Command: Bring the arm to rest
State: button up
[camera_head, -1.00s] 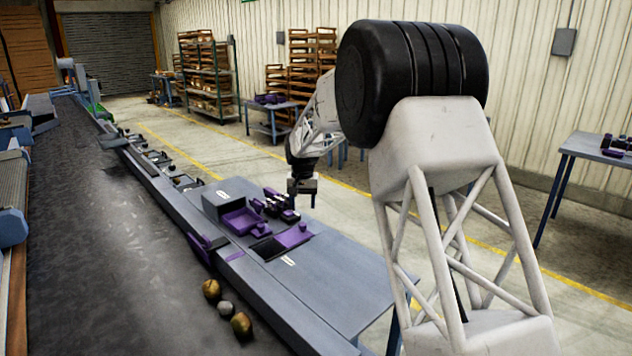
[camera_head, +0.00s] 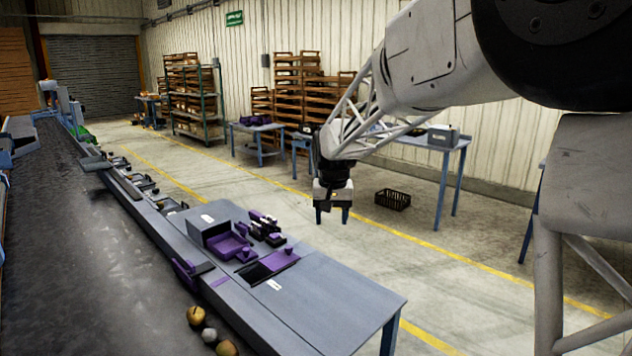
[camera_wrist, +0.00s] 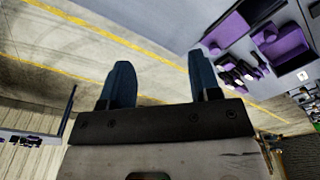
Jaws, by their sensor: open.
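My gripper (camera_head: 332,214) hangs from my arm in the head view, fingers pointing down, to the right of the grey bench (camera_head: 340,297) and above the floor. In the wrist view my gripper (camera_wrist: 160,82) shows two blue fingers spread apart with nothing between them. Bare concrete floor with a yellow line lies beyond the fingers. The bench with its purple fittings shows at the upper right of the wrist view, apart from the fingers.
A dark conveyor belt (camera_head: 90,240) runs along the left, with a few potatoes (camera_head: 197,315) near the bench. Purple trays (camera_head: 228,245) and a dark opening sit on the bench. A black crate (camera_head: 393,199) lies on the floor. Tables and shelves (camera_head: 193,95) stand along the wall.

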jog(key=s+d+r, duration=0.2)
jog(key=s+d, duration=0.3)
jog(key=s, duration=0.6)
jog(key=s+d+r, duration=0.1)
jog(key=s+d, duration=0.4)
jog(key=s, duration=0.7)
jog(key=s+d+f, duration=0.2)
jog(key=s, duration=0.8)
jog(key=s+d+f+t, duration=0.1)
jog(key=s+d+f, duration=0.1)
jog(key=s, duration=0.8)
jog(key=shift+s+d+f+t, duration=0.15)
jog(key=shift+d+f+t, duration=0.15)
jog(key=shift+f, duration=0.55)
